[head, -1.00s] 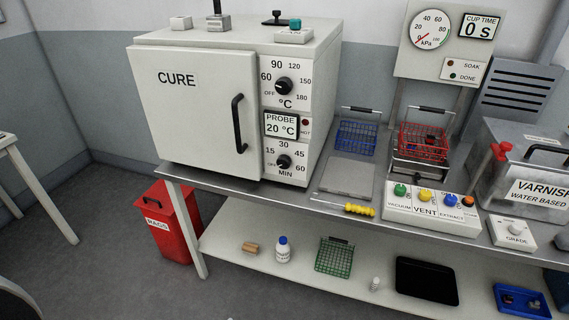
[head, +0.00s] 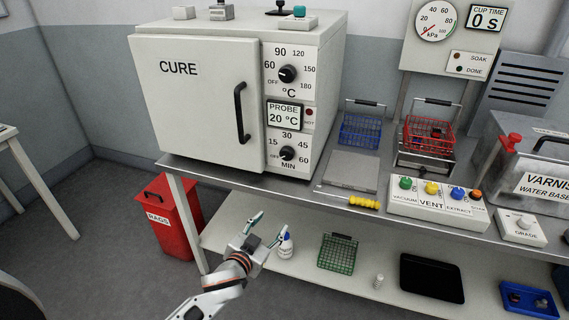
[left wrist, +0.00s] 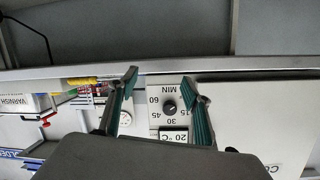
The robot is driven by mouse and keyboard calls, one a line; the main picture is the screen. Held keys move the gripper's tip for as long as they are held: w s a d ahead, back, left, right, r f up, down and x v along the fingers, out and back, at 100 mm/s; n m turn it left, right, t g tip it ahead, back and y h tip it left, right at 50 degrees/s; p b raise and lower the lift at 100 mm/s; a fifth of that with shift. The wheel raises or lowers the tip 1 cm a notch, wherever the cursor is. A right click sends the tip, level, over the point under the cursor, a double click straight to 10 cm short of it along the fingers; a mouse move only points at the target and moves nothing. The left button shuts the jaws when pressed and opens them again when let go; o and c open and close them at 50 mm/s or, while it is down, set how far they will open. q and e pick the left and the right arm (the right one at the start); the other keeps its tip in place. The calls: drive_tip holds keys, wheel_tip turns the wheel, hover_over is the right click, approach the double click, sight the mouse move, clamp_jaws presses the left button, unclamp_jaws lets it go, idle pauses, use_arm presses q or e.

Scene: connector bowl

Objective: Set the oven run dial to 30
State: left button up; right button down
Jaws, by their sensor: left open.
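The white CURE oven (head: 195,117) stands on the bench at the back left, its door shut. Its run dial (head: 287,153), a black knob marked MIN with 15, 30, 45 and 60, is at the bottom of the control panel. The pointer is too small to read surely. My left gripper (head: 270,226) is open and empty, low in front of the bench and below the dial in the head view. In the left wrist view the run dial (left wrist: 169,107) appears upside down between the open fingers (left wrist: 160,78), apart from them. My right gripper is not in view.
The temperature dial (head: 287,74) and PROBE display (head: 283,116), reading 20 °C, are above the run dial. The black door handle (head: 240,113) sticks out beside the panel. A yellow-handled tool (head: 364,203) lies near the bench edge. A white bottle (head: 286,247) is on the lower shelf.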

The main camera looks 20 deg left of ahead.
sight(285, 157)
use_arm(q)
drive_tip(key=w+a+r+t+b, duration=0.1)
drive_tip(key=w+r+t, duration=0.2)
drive_tip(key=w+r, duration=0.8)
drive_tip(key=shift+y, duration=0.4)
drive_tip(key=shift+w+d+r+b, duration=0.15)
drive_tip(key=shift+w+r, duration=0.15)
drive_tip(key=shift+w, duration=1.45)
drive_tip(key=shift+w+r+b, duration=0.15)
drive_tip(key=shift+w+r, duration=0.1)
drive_tip(key=shift+w, duration=1.5)
drive_tip(key=c, duration=1.1)
